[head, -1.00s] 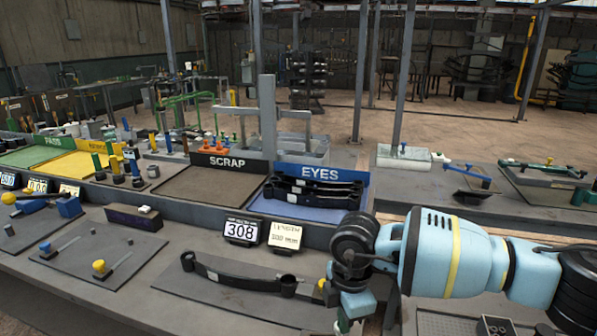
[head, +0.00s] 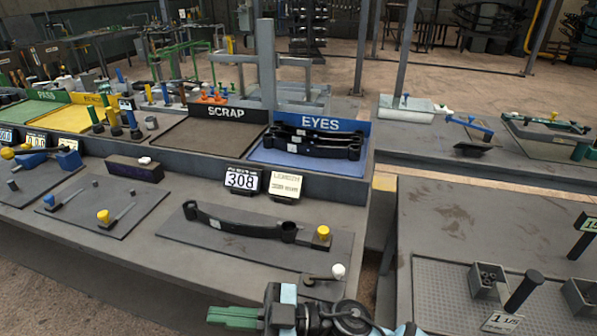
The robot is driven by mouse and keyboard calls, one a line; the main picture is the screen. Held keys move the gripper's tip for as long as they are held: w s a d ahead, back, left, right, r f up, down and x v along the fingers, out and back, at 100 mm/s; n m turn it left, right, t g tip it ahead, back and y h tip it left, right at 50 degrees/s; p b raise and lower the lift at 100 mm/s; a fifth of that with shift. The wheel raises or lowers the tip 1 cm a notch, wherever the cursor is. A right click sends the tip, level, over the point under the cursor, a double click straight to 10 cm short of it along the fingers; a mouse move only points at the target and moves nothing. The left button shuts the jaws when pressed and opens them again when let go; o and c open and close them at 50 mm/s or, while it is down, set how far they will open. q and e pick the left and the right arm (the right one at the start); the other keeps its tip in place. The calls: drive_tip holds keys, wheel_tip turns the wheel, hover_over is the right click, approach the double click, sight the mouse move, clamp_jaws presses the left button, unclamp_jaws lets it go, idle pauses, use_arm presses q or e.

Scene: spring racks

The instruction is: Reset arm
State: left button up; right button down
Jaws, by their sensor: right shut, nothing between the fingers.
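My right gripper (head: 233,316) shows at the bottom edge of the head view, with green fingers pointing left. Its fingers are together with nothing between them. It is in front of the bench's near edge, apart from the parts on the bench. Part of my right arm (head: 350,318) shows beside it and is cut off by the frame. A black leaf spring (head: 240,228) with an eye at each end lies on a grey plate (head: 200,248) on the bench, beyond the gripper. My left gripper is not in view.
A white-knobbed lever (head: 338,271) and a yellow-knobbed fixture (head: 321,234) stand near the spring. The blue EYES tray (head: 268,160) holds several black springs; the SCRAP tray (head: 205,140) looks empty. A right-hand table (head: 440,215) carries small blocks and a black post.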

drive_tip(key=w+d+f+m+t+h, duration=0.3)
drive_tip(key=d+f+m+t+h, duration=0.9)
drive_tip(key=d+f+m+t, duration=0.45)
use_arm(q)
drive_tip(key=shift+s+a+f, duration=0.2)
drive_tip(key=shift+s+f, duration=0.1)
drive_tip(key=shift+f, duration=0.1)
use_arm(e)
drive_tip(key=s+d+f+m+g+h, duration=0.2)
drive_tip(key=s+d+f+g+h, duration=0.4)
drive_tip(key=s+d+f, duration=0.8)
drive_tip(key=s+f+h, duration=0.1)
drive_tip(key=s+f, duration=0.1)
drive_tip(key=s, duration=0.1)
drive_tip(key=shift+s+d, duration=0.3)
drive_tip(key=shift+s, duration=0.1)
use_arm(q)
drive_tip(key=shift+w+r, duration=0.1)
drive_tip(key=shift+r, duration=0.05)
use_arm(e)
drive_tip(key=shift+r+m+g, duration=0.1)
drive_tip(key=shift+m+g, duration=0.15)
